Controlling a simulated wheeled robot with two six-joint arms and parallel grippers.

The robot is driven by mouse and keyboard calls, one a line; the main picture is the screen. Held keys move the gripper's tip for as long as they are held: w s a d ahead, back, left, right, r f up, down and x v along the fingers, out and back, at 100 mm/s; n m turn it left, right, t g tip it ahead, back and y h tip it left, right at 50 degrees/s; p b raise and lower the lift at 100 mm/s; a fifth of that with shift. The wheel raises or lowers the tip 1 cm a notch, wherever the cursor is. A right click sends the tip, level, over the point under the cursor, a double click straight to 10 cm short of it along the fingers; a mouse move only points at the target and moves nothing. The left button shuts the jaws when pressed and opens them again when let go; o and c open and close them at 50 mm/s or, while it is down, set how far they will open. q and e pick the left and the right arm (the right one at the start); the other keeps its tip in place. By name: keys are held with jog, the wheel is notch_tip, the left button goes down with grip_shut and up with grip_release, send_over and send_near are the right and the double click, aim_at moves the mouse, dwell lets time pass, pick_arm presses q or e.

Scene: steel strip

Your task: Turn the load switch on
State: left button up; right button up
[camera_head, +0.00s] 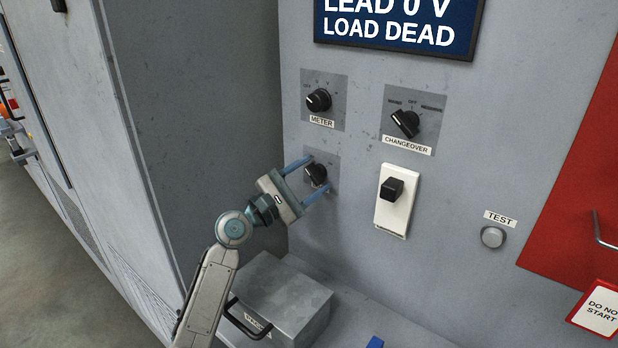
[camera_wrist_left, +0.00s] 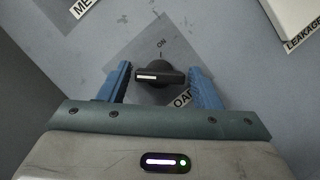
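The load switch is a black rotary knob (camera_head: 316,174) on a grey square plate on the panel, below the METER knob. In the left wrist view the knob (camera_wrist_left: 160,75) has its white pointer line lying sideways toward the left, while the ON mark (camera_wrist_left: 161,43) is above it. Its lower label is partly hidden by a finger. My left gripper (camera_head: 308,178) is open, with one blue finger on each side of the knob. In the left wrist view the left gripper (camera_wrist_left: 160,84) shows gaps between both fingers and the knob. My right gripper is not in view.
The METER knob (camera_head: 318,100), CHANGEOVER knob (camera_head: 405,123), white leakage unit (camera_head: 398,205) with a black block and TEST button (camera_head: 492,237) share the panel. The display (camera_head: 400,32) reads LOAD DEAD. A grey metal box (camera_head: 285,297) sits below my left gripper.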

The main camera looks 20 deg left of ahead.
pick_arm(q)
jog(key=c, duration=0.7)
jog(key=shift+m, duration=0.3)
jog(key=m+g, duration=0.1)
jog(key=m, duration=0.3)
jog(key=m+g+y+p, duration=0.1)
jog(key=m+g, duration=0.1)
jog(key=m, duration=0.2)
jog(key=r+m+g+p, duration=0.1)
jog(key=m, duration=0.3)
jog(key=shift+m+g+y, duration=0.3)
jog(key=shift+g, duration=0.1)
jog(key=m+y+p, duration=0.1)
jog(key=m+p, duration=0.1)
jog(key=m, duration=0.1)
jog(key=shift+m+y, duration=0.3)
jog(key=shift+y, duration=0.1)
jog(key=shift+f, duration=0.1)
